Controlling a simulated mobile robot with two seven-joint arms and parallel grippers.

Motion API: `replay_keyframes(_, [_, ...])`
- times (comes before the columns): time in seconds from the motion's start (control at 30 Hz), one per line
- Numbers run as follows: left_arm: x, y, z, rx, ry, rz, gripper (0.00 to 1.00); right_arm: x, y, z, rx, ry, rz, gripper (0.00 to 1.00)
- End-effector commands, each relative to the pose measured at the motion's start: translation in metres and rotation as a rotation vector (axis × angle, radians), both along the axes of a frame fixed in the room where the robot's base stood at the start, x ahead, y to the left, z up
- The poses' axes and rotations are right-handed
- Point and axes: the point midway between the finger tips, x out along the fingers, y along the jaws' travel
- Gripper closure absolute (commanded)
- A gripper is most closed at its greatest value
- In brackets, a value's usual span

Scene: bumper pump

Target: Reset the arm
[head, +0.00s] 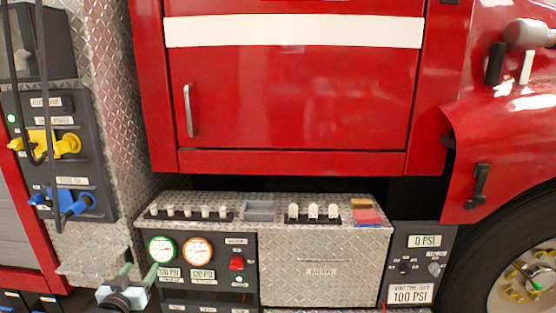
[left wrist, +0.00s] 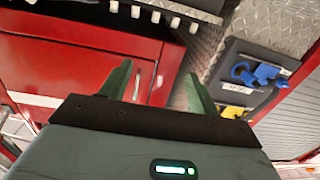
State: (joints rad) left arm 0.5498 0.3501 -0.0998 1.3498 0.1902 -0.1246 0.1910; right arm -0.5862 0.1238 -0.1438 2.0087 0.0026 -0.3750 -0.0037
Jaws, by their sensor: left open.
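My left gripper (head: 138,271) shows at the bottom left of the head view, in front of the lower pump panel. Its two green fingers stand apart, with nothing between them. In the left wrist view the spread fingers (left wrist: 160,80) point toward the red truck side, and the space between them is empty. The fingers look close to the panel with the gauges in the head view, but I cannot tell whether they touch it. My right gripper is not in view.
The lower panel has a green-ringed gauge (head: 161,249), an orange-ringed gauge (head: 198,251) and a red knob (head: 237,263). Yellow (head: 67,143) and blue (head: 78,203) valve handles stick out at left. A red cabinet door (head: 290,100) is above; a diamond-plate box (head: 325,265) stands right of the gauges.

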Motion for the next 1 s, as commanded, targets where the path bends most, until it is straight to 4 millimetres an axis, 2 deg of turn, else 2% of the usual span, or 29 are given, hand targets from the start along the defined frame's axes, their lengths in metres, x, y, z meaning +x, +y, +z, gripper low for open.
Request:
replay_keyframes(0.23, [-0.007, 0.021, -0.04, 0.389, 0.237, 0.055, 0.39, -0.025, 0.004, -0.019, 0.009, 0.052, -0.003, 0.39])
replay_keyframes(0.3, [-0.023, 0.008, -0.062, 0.374, 0.259, 0.031, 0.39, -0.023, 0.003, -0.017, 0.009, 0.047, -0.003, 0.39])
replay_keyframes(0.47, [-0.059, -0.014, -0.102, 0.353, 0.305, -0.01, 0.39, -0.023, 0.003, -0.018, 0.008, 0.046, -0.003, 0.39])
replay_keyframes(0.57, [-0.088, -0.031, -0.129, 0.336, 0.341, -0.039, 0.39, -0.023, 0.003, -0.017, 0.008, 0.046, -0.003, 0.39])
replay_keyframes(0.67, [-0.125, -0.049, -0.159, 0.314, 0.387, -0.07, 0.39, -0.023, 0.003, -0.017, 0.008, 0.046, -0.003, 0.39])
replay_keyframes(0.77, [-0.171, -0.071, -0.189, 0.283, 0.44, -0.104, 0.39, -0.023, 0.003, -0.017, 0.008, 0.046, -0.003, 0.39])
replay_keyframes(0.9, [-0.244, -0.099, -0.221, 0.233, 0.518, -0.146, 0.39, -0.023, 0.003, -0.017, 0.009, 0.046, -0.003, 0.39])
replay_keyframes(1.0, [-0.296, -0.118, -0.237, 0.193, 0.573, -0.17, 0.39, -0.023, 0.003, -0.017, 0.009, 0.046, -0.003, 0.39])
